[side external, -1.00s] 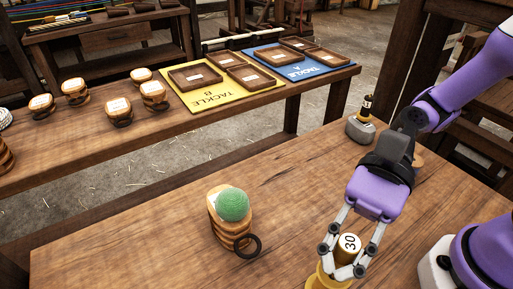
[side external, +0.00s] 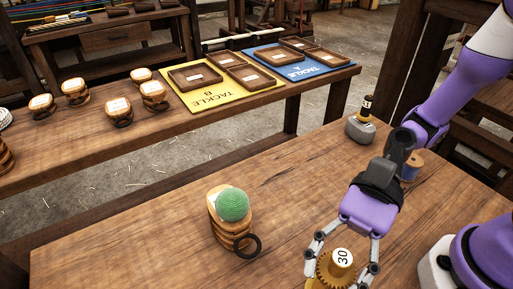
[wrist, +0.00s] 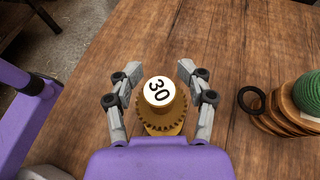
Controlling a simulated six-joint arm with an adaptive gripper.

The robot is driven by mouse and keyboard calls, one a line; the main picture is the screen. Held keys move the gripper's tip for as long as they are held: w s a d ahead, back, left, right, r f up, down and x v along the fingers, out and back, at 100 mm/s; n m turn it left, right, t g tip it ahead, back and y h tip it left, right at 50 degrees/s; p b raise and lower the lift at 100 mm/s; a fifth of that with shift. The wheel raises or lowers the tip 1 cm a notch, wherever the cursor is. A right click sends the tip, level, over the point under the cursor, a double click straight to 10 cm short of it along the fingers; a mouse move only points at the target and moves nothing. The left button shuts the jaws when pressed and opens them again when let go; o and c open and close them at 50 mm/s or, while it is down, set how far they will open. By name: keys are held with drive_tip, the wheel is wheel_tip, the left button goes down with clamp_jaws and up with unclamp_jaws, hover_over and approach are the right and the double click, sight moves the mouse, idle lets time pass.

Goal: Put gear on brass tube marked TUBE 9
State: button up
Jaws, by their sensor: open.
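The brass gear (side external: 335,271) has a toothed rim and a hub whose white top face reads 30. It also shows in the wrist view (wrist: 165,120), between my fingers. My gripper (side external: 333,285) is open around the gear, with a finger on either side. In the wrist view, my gripper (wrist: 158,72) shows gaps between the fingers and the hub. A yellow-brass part (wrist: 163,130) shows below the rim; I cannot tell its full shape. No TUBE 9 marking is readable.
A black-topped, labelled post stands on a grey base (side external: 360,131) at the back. A blue spool (side external: 411,167) is behind my wrist. The table's middle is clear.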

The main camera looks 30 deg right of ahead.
sight(346, 251)
drive_tip(key=shift+w+d+r, duration=0.1)
drive_tip(key=shift+r, duration=0.15)
drive_tip(key=v, duration=0.7)
drive_tip(key=shift+d+f, duration=0.1)
drive_tip(key=shift+f, duration=0.05)
drive_tip(key=w+d+r+n+t+h, duration=0.2)
drive_tip(key=d+n+t+h, duration=0.3)
drive_tip(key=d+n+h, duration=0.1)
drive_tip(key=w+d+r+n+t+h, duration=0.3)
drive_tip(key=d+n+t+h, duration=0.2)
drive_tip(key=d+n, duration=0.3)
drive_tip(key=shift+w+d+r+h, duration=0.25)
drive_tip(key=shift+d+h, duration=0.05)
drive_tip(key=shift+h, duration=0.6)
